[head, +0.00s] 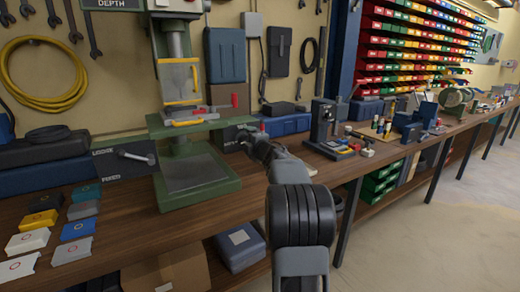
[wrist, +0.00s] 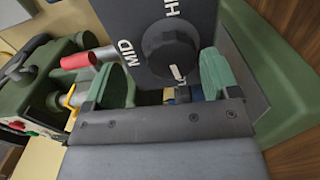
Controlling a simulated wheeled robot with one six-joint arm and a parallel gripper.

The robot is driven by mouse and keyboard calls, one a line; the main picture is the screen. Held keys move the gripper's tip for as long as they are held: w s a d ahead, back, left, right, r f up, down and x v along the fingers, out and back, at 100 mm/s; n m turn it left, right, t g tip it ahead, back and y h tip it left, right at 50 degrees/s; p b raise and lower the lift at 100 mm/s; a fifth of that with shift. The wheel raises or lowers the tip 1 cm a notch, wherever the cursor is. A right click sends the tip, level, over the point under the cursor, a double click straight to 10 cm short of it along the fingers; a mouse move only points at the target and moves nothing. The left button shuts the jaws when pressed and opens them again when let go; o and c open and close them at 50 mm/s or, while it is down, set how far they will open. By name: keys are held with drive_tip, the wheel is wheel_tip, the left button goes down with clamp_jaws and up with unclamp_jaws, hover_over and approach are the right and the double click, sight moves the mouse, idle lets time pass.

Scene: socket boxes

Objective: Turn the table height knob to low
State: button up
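The table height knob (wrist: 170,50) is a round black knob with a white mark, on a dark panel (wrist: 125,15). In the wrist view, "MID" shows left of it and part of another label, "H", above it. The white mark is on the knob's lower part in the picture. My gripper (wrist: 165,80) is open, with one green-padded finger on each side of the knob. I cannot tell whether the pads touch it. In the head view my gripper (head: 255,141) is at the dark panel (head: 233,133) right of the green drill press, and my arm hides the knob.
The green drill press (head: 195,178) stands left of my gripper, with a lever box (head: 125,163) beside it. Blue cases (head: 288,124) lie behind. A small machine (head: 325,125) stands to the right. Colored tiles (head: 78,229) lie on the bench at left.

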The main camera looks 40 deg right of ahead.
drive_tip(key=s+a, duration=0.1)
drive_tip(key=s, duration=1)
drive_tip(key=shift+a, duration=0.25)
drive_tip(key=s+d+f+m+g+h, duration=0.35)
drive_tip(key=d+f+m+h, duration=0.2)
drive_tip(key=m, duration=0.25)
drive_tip(key=s+a+f+m+g+p, duration=0.3)
drive_tip(key=s+a+m+g+p, duration=0.15)
drive_tip(key=m+g, duration=0.2)
drive_tip(key=s+a+r+m+g+y+p, duration=0.1)
drive_tip(key=s+a+m+g+y+p, duration=0.2)
drive_tip(key=a, duration=0.6)
drive_tip(key=s+a+r+m+g+y+p, duration=0.1)
drive_tip(key=s+a+y+p, duration=0.1)
drive_tip(key=s+a+p, duration=0.45)
drive_tip(key=s+a+r+n+y+p, duration=0.1)
drive_tip(key=a+r+p, duration=0.2)
drive_tip(key=a, duration=0.4)
drive_tip(key=s+a+r+n+y+p, duration=0.1)
drive_tip(key=s+a+r+y+p, duration=0.1)
drive_tip(key=a+r, duration=0.3)
drive_tip(key=a, duration=0.3)
drive_tip(key=shift+s+r+p, duration=0.15)
drive_tip(key=shift+s+p, duration=0.15)
drive_tip(key=shift+p, duration=0.1)
